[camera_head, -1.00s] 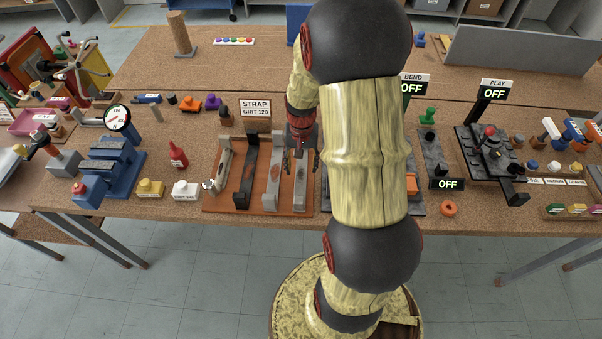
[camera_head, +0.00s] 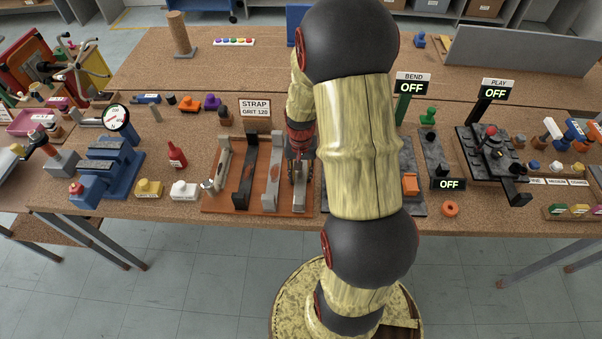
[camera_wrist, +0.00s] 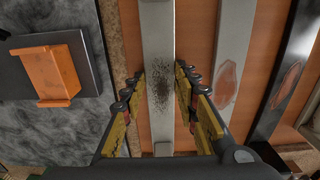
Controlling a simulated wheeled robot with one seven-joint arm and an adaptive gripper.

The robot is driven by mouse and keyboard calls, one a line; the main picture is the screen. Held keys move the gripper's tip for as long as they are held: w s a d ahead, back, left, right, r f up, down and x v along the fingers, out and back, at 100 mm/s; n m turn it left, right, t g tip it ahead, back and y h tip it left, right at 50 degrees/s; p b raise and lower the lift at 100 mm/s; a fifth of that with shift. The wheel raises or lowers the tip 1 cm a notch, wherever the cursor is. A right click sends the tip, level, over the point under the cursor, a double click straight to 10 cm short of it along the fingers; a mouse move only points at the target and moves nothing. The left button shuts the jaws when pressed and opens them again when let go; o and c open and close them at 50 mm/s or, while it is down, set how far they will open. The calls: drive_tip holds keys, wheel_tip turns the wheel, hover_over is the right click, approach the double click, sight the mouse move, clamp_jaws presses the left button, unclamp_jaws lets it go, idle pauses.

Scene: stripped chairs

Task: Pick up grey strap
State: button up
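The grey strap (camera_wrist: 157,30) is a long flat bar with a dark speckled patch, running up the middle of the wrist view. In the head view its near end (camera_head: 299,202) shows at the right of the orange-brown rack (camera_head: 228,208); my arm and gripper hide much of the rest. My gripper (camera_wrist: 160,72) is open, with one yellow-and-black finger on each side of the strap near the speckled patch. The fingertips are close to the strap's edges; I cannot tell whether they touch. In the head view my gripper (camera_head: 300,168) is over the rack's right part.
Beside it stand a grey strap with a reddish patch (camera_wrist: 233,65) and a dark strap (camera_wrist: 290,70). A grey stone-like board with an orange block (camera_wrist: 52,75) lies on the other side. A "STRAP GRIT 120" sign (camera_head: 255,107) stands behind the rack.

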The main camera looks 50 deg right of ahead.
drive_tip(key=c, duration=0.6)
clamp_jaws()
